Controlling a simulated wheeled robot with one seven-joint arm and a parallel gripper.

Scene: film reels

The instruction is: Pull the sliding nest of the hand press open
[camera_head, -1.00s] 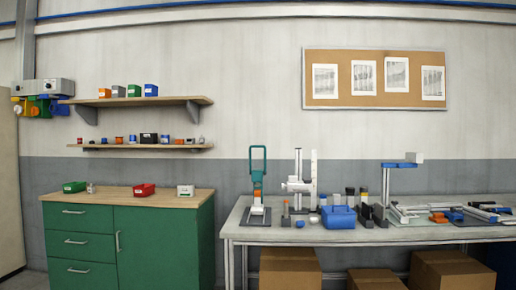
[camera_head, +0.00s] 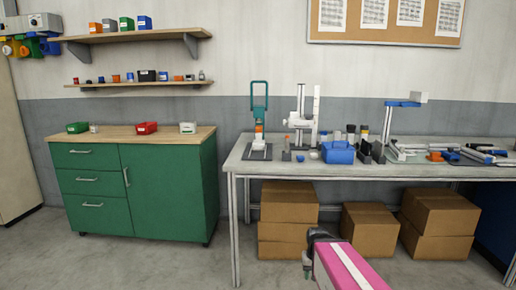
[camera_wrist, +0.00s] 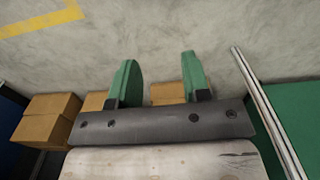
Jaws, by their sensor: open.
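The bench (camera_head: 400,173) carries a teal-handled device with an orange part (camera_head: 259,128) on a dark base plate (camera_head: 257,152). Next to it stands a pale grey upright device with a column and side body (camera_head: 302,118). Which is the hand press is not certain, and no sliding nest can be made out at this size. My gripper (camera_wrist: 158,65) shows in the wrist view with two green fingers apart and nothing between them. It faces the floor and boxes, away from both devices. My pink arm shows at the bottom of the head view.
Blue bin (camera_head: 338,152) and small bottles stand right of the devices. Cardboard boxes (camera_head: 288,205) lie under the bench. A green cabinet (camera_head: 165,190) stands left, with a gap before the bench leg (camera_head: 234,230). The floor in front is clear.

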